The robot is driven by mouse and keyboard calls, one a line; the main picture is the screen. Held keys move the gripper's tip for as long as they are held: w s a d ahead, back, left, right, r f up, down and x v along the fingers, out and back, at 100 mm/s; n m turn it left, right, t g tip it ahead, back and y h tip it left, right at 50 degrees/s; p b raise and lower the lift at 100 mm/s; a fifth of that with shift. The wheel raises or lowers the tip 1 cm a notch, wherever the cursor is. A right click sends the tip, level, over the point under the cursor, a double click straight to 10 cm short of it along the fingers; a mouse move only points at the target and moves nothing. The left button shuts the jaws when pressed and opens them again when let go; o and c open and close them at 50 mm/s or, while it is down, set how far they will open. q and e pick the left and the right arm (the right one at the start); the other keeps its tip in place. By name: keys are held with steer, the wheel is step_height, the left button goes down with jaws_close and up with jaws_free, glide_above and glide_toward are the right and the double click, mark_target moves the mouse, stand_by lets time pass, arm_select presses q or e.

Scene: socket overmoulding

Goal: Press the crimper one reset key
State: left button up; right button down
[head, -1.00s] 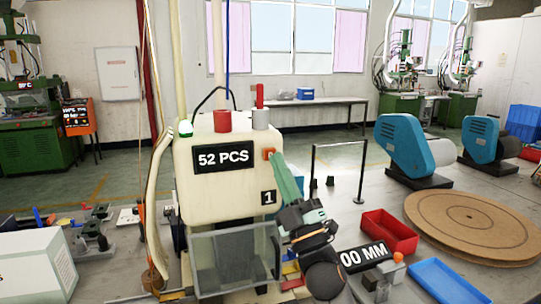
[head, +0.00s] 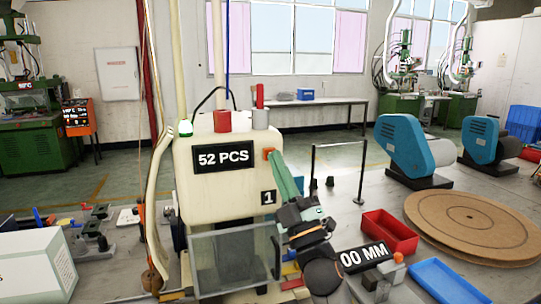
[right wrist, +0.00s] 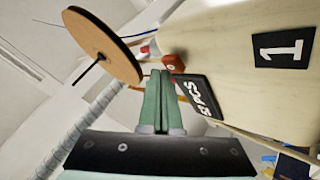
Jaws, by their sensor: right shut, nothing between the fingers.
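Crimper one (head: 222,185) is the cream machine with a black "52 PCS" display (head: 223,157) and a "1" label. Its small orange reset key (head: 268,152) sits on the front, right of the display. It also shows in the right wrist view (right wrist: 174,62), just right of the fingertips. My right gripper (head: 275,156) has green fingers closed together, empty, with the tips right beside the key. I cannot tell whether they touch it. The fingers also show in the right wrist view (right wrist: 160,78). My left gripper is not in view.
A clear guard box (head: 232,258) is below the crimper's front. A red tray (head: 390,232), a blue tray (head: 445,281) and a brown reel disc (head: 472,226) lie to the right. A thin black frame (head: 338,170) stands behind my right arm. A white box (head: 38,265) is at left.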

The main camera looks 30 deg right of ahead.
steer(key=shift+w+d, duration=0.1)
steer(key=shift+w, duration=0.4)
stand_by(0.5)
steer(key=shift+s, duration=0.1)
stand_by(0.3)
steer(key=shift+s+a, duration=0.2)
steer(key=shift+s, duration=0.6)
steer(key=shift+s, duration=0.1)
steer(key=s, duration=0.2)
steer(key=s+a+p, duration=0.1)
steer(key=s, duration=0.1)
steer(key=shift+s+a, duration=0.1)
steer(key=shift+s, duration=0.25)
stand_by(0.4)
